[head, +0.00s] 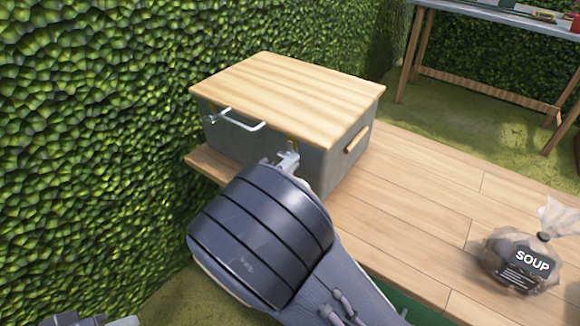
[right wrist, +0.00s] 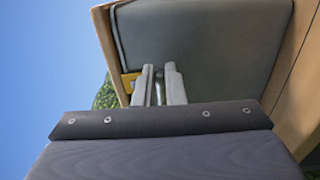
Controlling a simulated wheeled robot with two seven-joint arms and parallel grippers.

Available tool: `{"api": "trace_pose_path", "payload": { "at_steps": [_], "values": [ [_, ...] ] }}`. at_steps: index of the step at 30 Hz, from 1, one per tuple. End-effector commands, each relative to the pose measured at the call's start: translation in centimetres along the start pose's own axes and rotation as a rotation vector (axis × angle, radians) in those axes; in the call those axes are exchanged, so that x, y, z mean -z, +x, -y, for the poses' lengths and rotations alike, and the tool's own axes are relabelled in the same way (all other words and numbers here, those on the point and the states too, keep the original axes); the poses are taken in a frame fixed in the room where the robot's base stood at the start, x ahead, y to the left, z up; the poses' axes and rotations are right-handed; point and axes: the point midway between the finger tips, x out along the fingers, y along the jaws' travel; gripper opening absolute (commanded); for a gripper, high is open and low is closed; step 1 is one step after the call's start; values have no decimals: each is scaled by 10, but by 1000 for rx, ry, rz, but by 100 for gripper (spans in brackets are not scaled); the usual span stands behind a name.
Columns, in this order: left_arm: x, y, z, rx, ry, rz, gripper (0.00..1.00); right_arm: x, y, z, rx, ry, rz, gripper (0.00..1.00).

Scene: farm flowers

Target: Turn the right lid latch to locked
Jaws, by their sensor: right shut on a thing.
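The grey box (head: 235,136) has a pale wooden lid (head: 290,90), which lies shut on top. My right gripper (head: 287,161) is at the right part of the box's front face, just under the lid edge. In the right wrist view, my right gripper (right wrist: 160,85) is shut on the right lid latch, mostly hidden between its fingers. A yellow latch part (right wrist: 130,83) shows beside the fingers, near the lid edge. I cannot tell the latch's angle. A grey gripper part, likely my left gripper (head: 125,321), shows at the bottom left; its jaw state is unclear.
A metal bar handle (head: 238,120) is on the box front, left of my right gripper. A wooden side handle (head: 357,138) is on its right side. The box stands on a plank bench (head: 420,195). A soup bag (head: 520,262) sits at right. A hedge (head: 90,130) borders the left.

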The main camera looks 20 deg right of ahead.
Motion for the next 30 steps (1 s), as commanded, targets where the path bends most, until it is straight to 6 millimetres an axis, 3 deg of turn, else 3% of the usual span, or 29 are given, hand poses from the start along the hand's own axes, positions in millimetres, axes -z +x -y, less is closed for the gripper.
{"api": "trace_pose_path", "payload": {
  "at_steps": [7,8,12,22,30],
  "values": [
    [0,0,0,0,0,0,36,5,-3,1,5,4,-18,0],
    [0,0,0,0,0,0,36,5,-3,1,5,4,-19,14],
    [0,0,0,0,0,0,36,4,-2,0,4,3,-15,32],
    [0,-1,0,0,0,0,36,3,-4,-1,2,2,-9,32],
    [3,-6,-3,0,0,0,36,4,-46,-1,2,2,-13,32]
  ]
}}
